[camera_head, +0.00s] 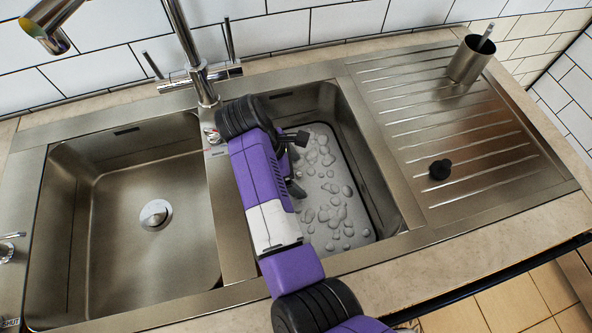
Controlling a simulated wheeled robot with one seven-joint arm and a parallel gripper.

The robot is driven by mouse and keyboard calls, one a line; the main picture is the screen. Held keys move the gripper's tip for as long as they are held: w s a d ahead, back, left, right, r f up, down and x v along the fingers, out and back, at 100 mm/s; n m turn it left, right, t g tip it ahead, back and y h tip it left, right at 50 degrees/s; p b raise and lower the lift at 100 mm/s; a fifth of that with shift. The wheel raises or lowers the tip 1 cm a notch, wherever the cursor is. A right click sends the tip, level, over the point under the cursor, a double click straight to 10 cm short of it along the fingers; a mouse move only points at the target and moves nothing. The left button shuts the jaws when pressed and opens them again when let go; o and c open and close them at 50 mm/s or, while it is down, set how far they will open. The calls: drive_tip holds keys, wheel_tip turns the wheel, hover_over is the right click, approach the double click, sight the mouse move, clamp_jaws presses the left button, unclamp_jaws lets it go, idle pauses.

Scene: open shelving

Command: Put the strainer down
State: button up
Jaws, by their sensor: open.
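My arm reaches in from the bottom edge, and my gripper (296,164) is over the right basin (380,195). Its black fingers are partly hidden by the purple and white arm; they are open, and I see nothing between them. A small black round piece (440,169) with a knob lies on the ribbed drainboard, to the right of my gripper and apart from it; I cannot tell whether it is the strainer. A round metal drain piece (155,214) sits in the floor of the left basin (95,195).
Foamy water with several grey bubbles (325,190) covers the right basin's floor. A metal cup (470,60) with a utensil stands at the drainboard's back. The faucet (190,50) rises behind the basins. Most of the drainboard (400,120) is clear.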

drive_tip(key=v, duration=1.1)
drive_tip(key=shift+r, duration=0.2)
drive_tip(key=shift+w, duration=0.15)
